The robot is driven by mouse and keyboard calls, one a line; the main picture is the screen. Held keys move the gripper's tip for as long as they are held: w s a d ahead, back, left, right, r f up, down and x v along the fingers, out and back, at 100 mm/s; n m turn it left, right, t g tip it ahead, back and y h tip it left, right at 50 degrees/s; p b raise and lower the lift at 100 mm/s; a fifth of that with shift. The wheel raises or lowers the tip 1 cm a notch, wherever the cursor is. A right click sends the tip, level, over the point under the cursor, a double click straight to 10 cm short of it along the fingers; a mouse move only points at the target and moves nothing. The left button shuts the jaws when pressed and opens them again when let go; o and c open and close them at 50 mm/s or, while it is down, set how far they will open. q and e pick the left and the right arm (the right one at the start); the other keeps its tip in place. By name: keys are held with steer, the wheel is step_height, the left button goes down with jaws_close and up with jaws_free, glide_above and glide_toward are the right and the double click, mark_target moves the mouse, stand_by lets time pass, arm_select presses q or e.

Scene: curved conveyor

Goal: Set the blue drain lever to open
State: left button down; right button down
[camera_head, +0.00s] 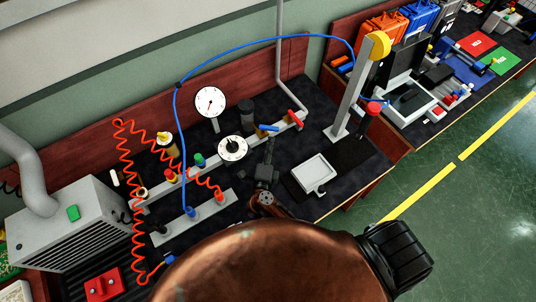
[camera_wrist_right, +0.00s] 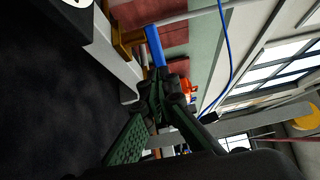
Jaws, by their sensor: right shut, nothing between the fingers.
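The blue drain lever (camera_head: 268,128) is a short flat handle on the pale pipe rail (camera_head: 247,143) at the back of the dark bench. In the right wrist view the blue lever (camera_wrist_right: 155,46) stands out from a brass fitting (camera_wrist_right: 124,38). My right gripper (camera_head: 269,148) is shut and empty, just in front of the lever. In the wrist view its fingertips (camera_wrist_right: 163,84) are close to the lever's near end; I cannot tell whether they touch it. My left gripper is not in view.
A red handle (camera_head: 296,119) sits on the rail to the right of the lever. A white dial (camera_head: 233,149) stands left of my gripper, and a round gauge (camera_head: 210,102) behind it. A white tray (camera_head: 314,173) lies to the right. A blue hose (camera_head: 176,130) arches overhead.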

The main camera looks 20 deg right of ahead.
mark_target(274, 130)
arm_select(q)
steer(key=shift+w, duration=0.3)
arm_select(e)
steer(key=shift+x, duration=1.55)
steer(key=shift+w+d+r+p, duration=0.2)
steer(key=shift+w+d+p, duration=0.2)
steer(key=shift+p, duration=0.5)
steer(key=shift+w+d+f, duration=0.1)
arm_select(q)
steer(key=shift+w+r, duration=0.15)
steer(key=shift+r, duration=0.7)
arm_select(e)
steer(key=shift+f, duration=0.1)
